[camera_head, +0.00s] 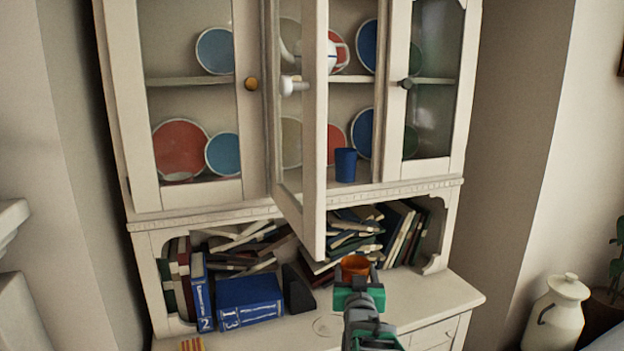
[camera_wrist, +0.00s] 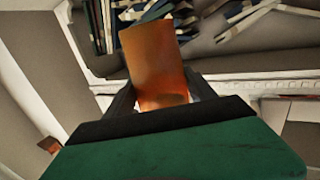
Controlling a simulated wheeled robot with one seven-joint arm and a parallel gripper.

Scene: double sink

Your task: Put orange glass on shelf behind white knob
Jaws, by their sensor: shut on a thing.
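An orange glass (camera_head: 355,265) is held by my gripper (camera_head: 358,282) low in front of the cabinet, near the bookshelf opening. In the wrist view the orange glass (camera_wrist: 157,65) stands between the two dark fingers of my gripper (camera_wrist: 162,98), which are shut on it. The white knob (camera_head: 294,86) is on the middle cabinet door (camera_head: 312,200), which is swung open toward me. Behind it, the shelves (camera_head: 352,82) hold plates and a white teapot-like item. A blue glass (camera_head: 345,165) stands on the lower shelf, right of the open door.
Books (camera_head: 250,300) fill the space below. The open door's edge juts out above left of my gripper. A white jug (camera_head: 555,315) stands at right.

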